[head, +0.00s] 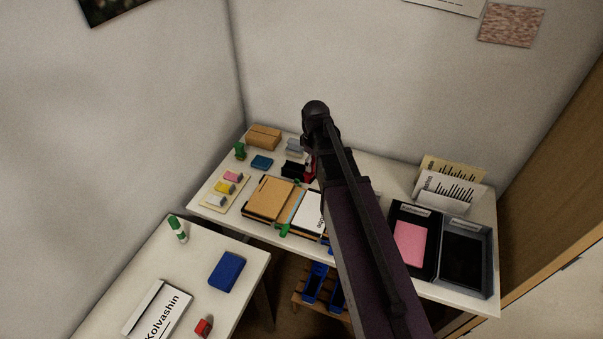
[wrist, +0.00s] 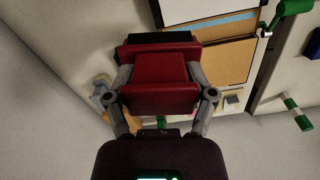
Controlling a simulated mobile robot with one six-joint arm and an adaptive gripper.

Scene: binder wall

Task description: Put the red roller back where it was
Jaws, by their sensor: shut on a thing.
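My gripper (wrist: 160,76) is shut on a red spool-shaped thing (wrist: 160,100), which I take to be the red roller. It has a narrower middle and wide ends, and the grey fingers grip it from both sides. In the head view, a little red (head: 309,166) shows beside my arm, over the back of the far desk, next to a black block (head: 293,169). My arm hides most of the gripper there. I cannot tell whether the roller touches the desk or the black block.
The far desk holds brown folders (head: 267,198), a brown box (head: 263,137), a blue pad (head: 262,162), colored blocks (head: 225,187) and dark trays (head: 466,255). The near table holds a green-white roller (head: 178,229), a blue book (head: 226,271) and a small red object (head: 204,327).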

